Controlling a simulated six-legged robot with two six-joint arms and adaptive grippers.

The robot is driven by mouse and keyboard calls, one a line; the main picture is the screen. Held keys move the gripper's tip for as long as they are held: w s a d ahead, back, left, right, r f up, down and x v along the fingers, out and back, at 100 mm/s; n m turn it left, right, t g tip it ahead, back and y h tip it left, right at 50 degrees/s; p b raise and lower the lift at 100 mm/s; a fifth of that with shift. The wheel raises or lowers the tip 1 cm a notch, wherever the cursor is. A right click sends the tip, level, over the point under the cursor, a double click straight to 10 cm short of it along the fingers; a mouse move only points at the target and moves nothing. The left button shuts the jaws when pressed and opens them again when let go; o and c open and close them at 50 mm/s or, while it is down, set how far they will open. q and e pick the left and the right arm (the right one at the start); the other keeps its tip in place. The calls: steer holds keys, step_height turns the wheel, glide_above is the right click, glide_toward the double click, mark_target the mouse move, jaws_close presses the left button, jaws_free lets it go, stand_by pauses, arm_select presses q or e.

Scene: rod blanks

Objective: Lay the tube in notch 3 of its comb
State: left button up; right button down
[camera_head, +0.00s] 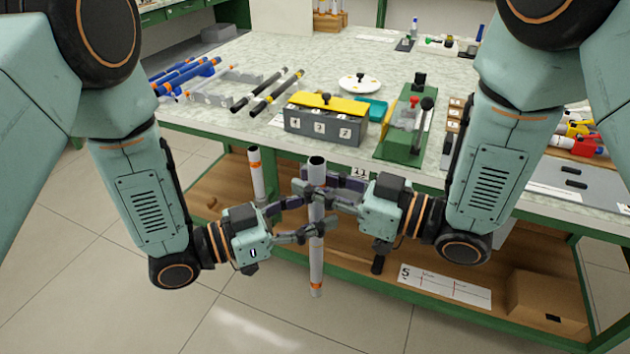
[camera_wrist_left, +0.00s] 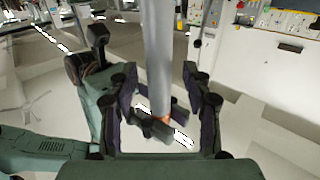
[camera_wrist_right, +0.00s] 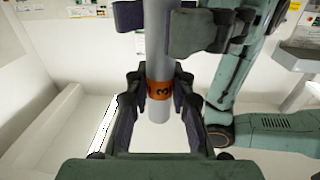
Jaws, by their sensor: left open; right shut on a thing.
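A pale grey tube (camera_head: 316,262) with an orange band near its lower end hangs upright in front of the table. My right gripper (camera_head: 318,193) is shut on its upper part. In the right wrist view the orange band (camera_wrist_right: 160,91) bears a dark "3". My left gripper (camera_head: 302,233) is open just below the right one, its fingers on either side of the tube. In the left wrist view the tube (camera_wrist_left: 158,60) runs between the spread fingers. Grey supports (camera_head: 212,95) hold rods at the table's left; which one is the tube's comb, and its notch numbers, I cannot tell.
A second pale tube (camera_head: 256,175) with an orange band stands behind my left gripper. On the table are blue rods (camera_head: 190,73), dark rods (camera_head: 277,92), a grey box with yellow lid (camera_head: 325,124) and a green fixture (camera_head: 404,135). A cardboard box (camera_head: 547,300) is on the lower shelf.

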arm_select(q)
steer(key=shift+v, duration=5.75)
steer(key=s+d+f+n+g+y, duration=0.1)
steer(key=s+f+n+g+y, duration=0.25)
steer(key=f, duration=0.55)
steer(key=s+f+n+y, duration=0.35)
steer(key=s+f, duration=0.25)
steer(key=f, duration=0.4)
steer(key=s+a+f+n+g+y, duration=0.4)
steer(key=s+a+f+n+y, duration=0.1)
steer(key=s+a+y, duration=0.4)
steer(key=s+a+n, duration=0.1)
steer(key=s+a, duration=0.1)
steer(key=s, duration=0.1)
steer(key=shift+s+f+g, duration=0.3)
steer(key=shift+f+g, duration=0.05)
steer(key=shift+f, duration=0.05)
arm_select(e)
steer(key=s+d+f+m+t+h, duration=0.2)
steer(key=d+f+m+t+h, duration=0.2)
steer(key=d, duration=0.6)
steer(key=s+d+f+m+t+h, duration=0.2)
steer(key=d+f+m+t+h, duration=0.1)
steer(key=d, duration=0.7)
steer(key=shift+f+m+t+h, duration=0.35)
steer(key=shift+m+t+h, duration=0.05)
steer(key=shift+t, duration=0.5)
